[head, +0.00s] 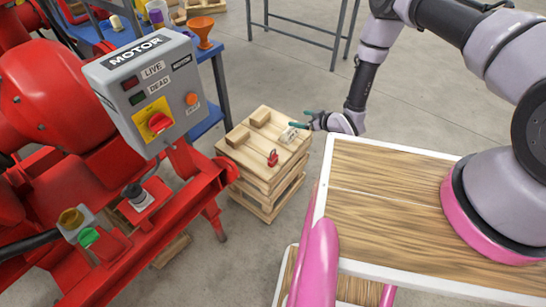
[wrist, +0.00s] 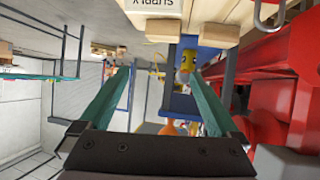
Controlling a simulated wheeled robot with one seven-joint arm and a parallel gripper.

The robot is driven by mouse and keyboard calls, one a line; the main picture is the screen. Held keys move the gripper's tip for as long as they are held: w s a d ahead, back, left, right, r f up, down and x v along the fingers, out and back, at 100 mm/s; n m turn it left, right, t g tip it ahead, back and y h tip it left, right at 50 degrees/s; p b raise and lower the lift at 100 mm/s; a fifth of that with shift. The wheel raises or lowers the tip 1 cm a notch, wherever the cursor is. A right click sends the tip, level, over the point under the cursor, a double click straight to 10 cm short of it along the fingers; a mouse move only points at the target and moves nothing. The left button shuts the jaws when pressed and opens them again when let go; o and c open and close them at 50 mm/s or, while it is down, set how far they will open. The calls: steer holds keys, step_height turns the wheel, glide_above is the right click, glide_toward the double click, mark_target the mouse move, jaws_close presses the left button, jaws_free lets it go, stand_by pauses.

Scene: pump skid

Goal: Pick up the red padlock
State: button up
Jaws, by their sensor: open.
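The red padlock (head: 272,158) rests on top of the wooden pallet stack (head: 262,172), near the middle of its top slats. In the wrist view, what looks like its shackle and a bit of its red body (wrist: 270,2) shows cut off at the top edge. My gripper (head: 300,119) is beyond the padlock, up and to the right of it in the head view, at the stack's far right side. Its teal fingers are apart with nothing between them, as the wrist view also shows (wrist: 158,75). A white tag (head: 290,135) lies on the stack between gripper and padlock.
The red pump skid with its grey MOTOR box (head: 150,85) stands close on the left. A blue table (head: 205,120) with an orange funnel (head: 201,32) is behind. A wood-topped pink and white surface (head: 400,200) is at right. Open floor lies beyond the stack.

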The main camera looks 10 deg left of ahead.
steer(key=n+g+y, duration=0.2)
glide_toward(276, 159)
steer(key=a, duration=0.2)
steer(key=x, duration=0.4)
steer(key=shift+w+a+f, duration=0.1)
steer(key=shift+w+f, duration=0.05)
steer(key=shift+w, duration=0.1)
steer(key=shift+t, duration=0.4)
steer(key=shift+f+x, duration=0.15)
steer(key=shift+x, duration=1.3)
steer(key=shift+f+x, duration=0.15)
steer(key=shift+x, duration=1.3)
steer(key=shift+s, duration=0.15)
jaws_close()
steer(key=shift+r, duration=0.15)
